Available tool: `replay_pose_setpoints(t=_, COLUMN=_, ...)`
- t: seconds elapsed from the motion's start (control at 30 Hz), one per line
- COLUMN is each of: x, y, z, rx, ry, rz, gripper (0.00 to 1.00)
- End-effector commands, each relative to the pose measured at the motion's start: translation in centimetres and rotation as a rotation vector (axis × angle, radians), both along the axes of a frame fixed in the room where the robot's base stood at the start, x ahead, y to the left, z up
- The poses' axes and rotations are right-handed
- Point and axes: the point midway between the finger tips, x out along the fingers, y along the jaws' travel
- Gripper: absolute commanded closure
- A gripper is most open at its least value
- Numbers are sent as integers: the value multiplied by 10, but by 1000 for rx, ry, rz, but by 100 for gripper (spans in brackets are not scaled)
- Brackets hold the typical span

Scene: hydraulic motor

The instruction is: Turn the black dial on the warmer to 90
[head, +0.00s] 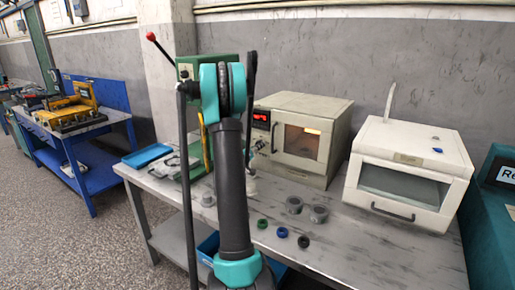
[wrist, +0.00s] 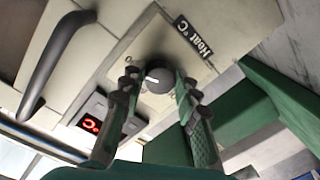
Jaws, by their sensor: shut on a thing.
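The warmer (head: 290,165) is a cream box with a windowed door and a lit red display (head: 261,117), standing on the grey table. In the wrist view its black dial (wrist: 158,84) sits on the cream front panel beside a "Heat °C" label (wrist: 193,36). A short white mark on the dial points to the left of that picture. My gripper (wrist: 157,77) has one finger on each side of the dial and is shut on it. The red display (wrist: 90,122) also shows there, its reading unclear. In the head view my arm hides the dial.
A white box with a window (head: 410,172) stands right of the warmer. Green, blue and black rings (head: 282,232) and grey metal parts (head: 319,214) lie in front. A green machine (head: 195,130) with a red-knobbed lever stands to the left. The warmer's door handle (wrist: 55,60) is near my gripper.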

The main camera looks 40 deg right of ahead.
Motion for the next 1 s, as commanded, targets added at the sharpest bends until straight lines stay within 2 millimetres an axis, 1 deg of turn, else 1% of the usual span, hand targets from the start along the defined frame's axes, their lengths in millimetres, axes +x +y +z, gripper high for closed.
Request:
replay_pose_setpoints(t=0.53, x=-1, y=0, z=-1, rx=13, ry=-27, rz=-2, gripper=98)
replay_pose_setpoints(t=0.57, x=-1, y=0, z=-1, rx=13, ry=-27, rz=-2, gripper=68)
replay_pose_setpoints(t=0.7, x=-1, y=0, z=-1, rx=12, ry=-26, rz=-1, gripper=50)
replay_pose_setpoints(t=0.73, x=-1, y=0, z=-1, rx=12, ry=-26, rz=-1, gripper=48)
replay_pose_setpoints(t=1.0, x=0, y=0, z=0, rx=11, ry=-26, rz=0, gripper=48)
